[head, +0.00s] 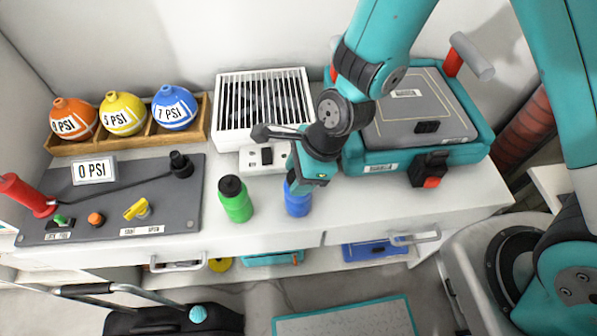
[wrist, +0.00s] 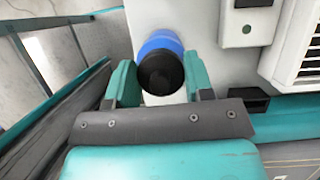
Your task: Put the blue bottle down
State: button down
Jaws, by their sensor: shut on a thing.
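The blue bottle (head: 297,201) is upright at the front of the white counter, right of a green bottle (head: 235,200). My gripper (head: 303,183) is around the upper part of the blue bottle, coming from above and behind, and hides its cap in the head view. In the wrist view, the blue bottle (wrist: 160,42) with its black cap sits between the two teal fingers of my gripper (wrist: 158,88). My gripper is shut on it. The bottle's base looks to be at or very near the counter top; I cannot tell whether it touches.
A white vented box (head: 264,100) stands behind the bottles. A teal case (head: 420,110) is to the right. A grey control panel (head: 115,198) is on the left, with a wooden rack (head: 130,138) of coloured balls behind it. The counter right of the blue bottle is clear.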

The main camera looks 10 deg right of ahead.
jog(key=shift+c, duration=2.4)
grip_release()
jog(key=shift+f, duration=0.1)
jog(key=s+d+r+n, duration=0.3)
jog(key=r+n, duration=0.5)
jog(key=s+d+r+n, duration=0.3)
jog(key=r+n, duration=0.5)
jog(key=r, duration=0.1)
jog(key=s+d+r+n, duration=0.3)
jog(key=r+n, duration=0.5)
jog(key=shift+s+d+r+n+p, duration=0.35)
jog(key=shift+s+r+n, duration=0.05)
